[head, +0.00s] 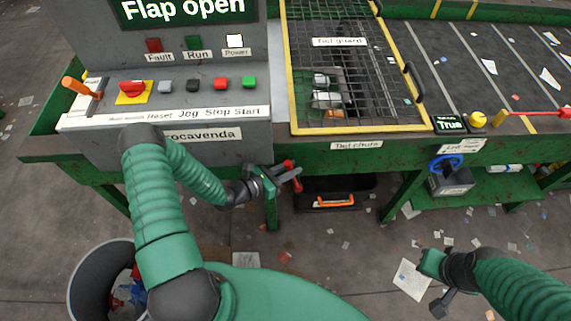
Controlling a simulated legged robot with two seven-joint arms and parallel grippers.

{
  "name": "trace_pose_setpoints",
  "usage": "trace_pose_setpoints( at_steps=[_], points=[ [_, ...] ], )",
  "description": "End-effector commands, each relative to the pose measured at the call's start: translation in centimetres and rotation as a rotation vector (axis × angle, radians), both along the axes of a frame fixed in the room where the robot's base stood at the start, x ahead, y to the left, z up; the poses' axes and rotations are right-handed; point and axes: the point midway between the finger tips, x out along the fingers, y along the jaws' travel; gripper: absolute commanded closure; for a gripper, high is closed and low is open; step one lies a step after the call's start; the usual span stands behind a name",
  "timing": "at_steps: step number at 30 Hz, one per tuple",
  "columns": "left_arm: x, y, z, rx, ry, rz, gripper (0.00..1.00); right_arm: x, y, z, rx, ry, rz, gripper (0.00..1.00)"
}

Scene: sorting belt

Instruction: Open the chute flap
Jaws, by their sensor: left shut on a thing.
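The sign (185,10) on the control panel reads "Flap open". A chute label (357,145) is on the green front beam below the wire guard. A red-ended lever (289,164) sticks out under the beam, left of that label. My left gripper (266,180) is at this lever, shut on it; its fingers partly hide the grip. The flap itself cannot be made out clearly under the beam. My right gripper (432,283) hangs low at the right, over the floor and apart from the machine; its jaws are unclear.
A black bin (312,186) with an orange handle sits under the beam, just right of my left gripper. The yellow-framed guard (430,126) is down over the belt. A grey waste barrel (88,270) stands at lower left. Scraps litter the open floor.

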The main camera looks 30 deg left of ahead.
Motion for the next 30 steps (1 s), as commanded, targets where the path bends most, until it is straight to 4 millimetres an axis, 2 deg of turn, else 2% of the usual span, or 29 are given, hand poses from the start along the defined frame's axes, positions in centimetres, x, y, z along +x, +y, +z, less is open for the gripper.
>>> trace_pose_setpoints(
  at_steps=[6, 7, 11, 12, 23, 26, 30],
  points=[
    [0.1, -0.3, 0.2, -0.003, -0.01, -0.005, 1.0, 0.0, 0.0, -0.2, 0.0, 0.001, 0.0, 1.0],
    [0.1, -0.3, 0.2, -0.003, -0.01, -0.005, 0.76, 0.0, 0.0, -0.2, 0.0, 0.001, 0.0, 1.0],
    [0.1, -0.2, 0.2, -0.004, -0.01, -0.005, 0.59, 0.0, 0.0, -0.2, 0.0, 0.001, 0.0, 1.0],
    [0.1, -0.2, 0.2, -0.004, -0.01, -0.005, 0.57, 0.0, 0.0, -0.2, 0.0, 0.001, 0.0, 1.0],
    [-0.3, 0.0, 0.2, -0.005, -0.009, -0.004, 0.57, 0.0, 0.0, -0.2, 0.0, 0.001, 0.0, 1.0],
    [-1.5, 0.7, 0.6, -0.004, -0.009, -0.003, 0.57, 0.0, 0.0, -0.1, 0.0, 0.001, 0.0, 1.0],
    [-4.8, 2.4, 1.3, -0.005, -0.009, 0.0, 0.57, 0.0, 0.0, -0.2, 0.0, 0.001, 0.0, 1.0]
  ],
)
